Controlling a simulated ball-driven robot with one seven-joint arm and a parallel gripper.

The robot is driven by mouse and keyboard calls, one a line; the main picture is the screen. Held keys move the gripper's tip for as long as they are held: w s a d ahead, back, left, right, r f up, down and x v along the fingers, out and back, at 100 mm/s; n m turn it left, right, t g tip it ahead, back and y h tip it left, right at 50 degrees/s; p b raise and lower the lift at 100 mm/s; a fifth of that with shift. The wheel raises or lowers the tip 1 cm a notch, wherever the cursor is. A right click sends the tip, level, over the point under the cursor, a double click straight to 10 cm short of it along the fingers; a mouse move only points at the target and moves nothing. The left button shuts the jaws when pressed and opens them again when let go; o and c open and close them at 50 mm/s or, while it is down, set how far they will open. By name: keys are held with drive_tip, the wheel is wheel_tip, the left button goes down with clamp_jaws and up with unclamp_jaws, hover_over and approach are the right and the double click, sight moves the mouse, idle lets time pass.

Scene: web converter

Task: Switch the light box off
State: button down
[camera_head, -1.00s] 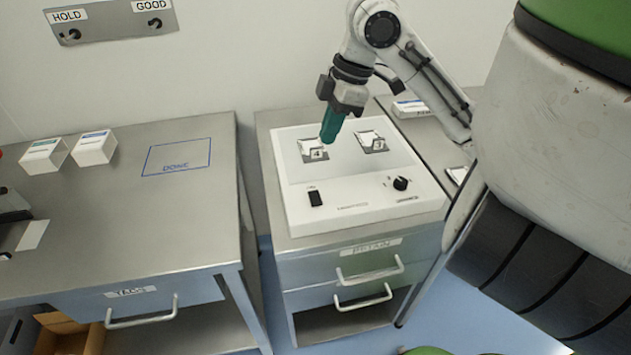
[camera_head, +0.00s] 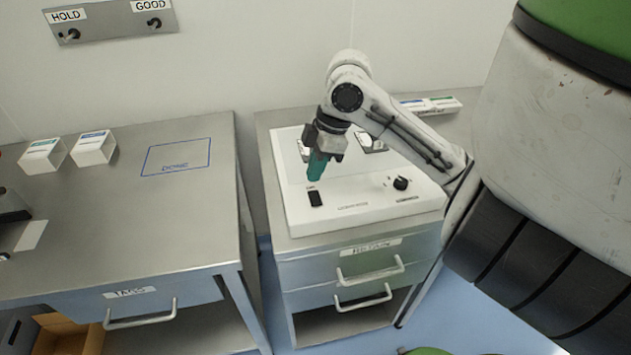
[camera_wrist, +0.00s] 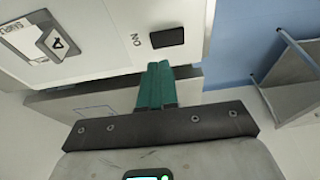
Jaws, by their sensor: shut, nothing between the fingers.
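The light box (camera_head: 290,212) is a white, sloped box on the steel cabinet. Its black rocker switch (camera_head: 315,198) is at the front left of the panel; in the wrist view the switch (camera_wrist: 167,38) shows beside the word ON. A black knob (camera_head: 400,183) is at the right of the panel. My gripper (camera_head: 314,178) has teal fingers, shut and empty, pointing down just behind the switch in the head view. In the wrist view the fingertips (camera_wrist: 159,66) appear a little short of the switch, apart from it. Whether the switch is pressed on or off I cannot tell.
Two sample cards (camera_head: 371,143) lie on the light box, partly hidden by my arm. Small boxes (camera_head: 432,106) stand behind at right. A left bench (camera_head: 130,220) holds two white cartons (camera_head: 93,148) and a blue DONE outline (camera_head: 176,157). A gap separates the bench and cabinet.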

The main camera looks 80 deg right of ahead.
sight(312, 198)
drive_tip(key=shift+f, duration=2.05)
drive_tip(key=shift+w+p, duration=0.15)
drive_tip(key=shift+p, duration=0.15)
drive_tip(key=shift+s, duration=0.25)
drive_tip(key=shift+w, duration=0.2)
drive_tip(key=shift+s+a, duration=0.1)
drive_tip(key=shift+s, duration=0.1)
drive_tip(key=shift+s+a+r, duration=0.2)
drive_tip(key=shift+a+r, duration=0.05)
drive_tip(key=shift+a, duration=0.3)
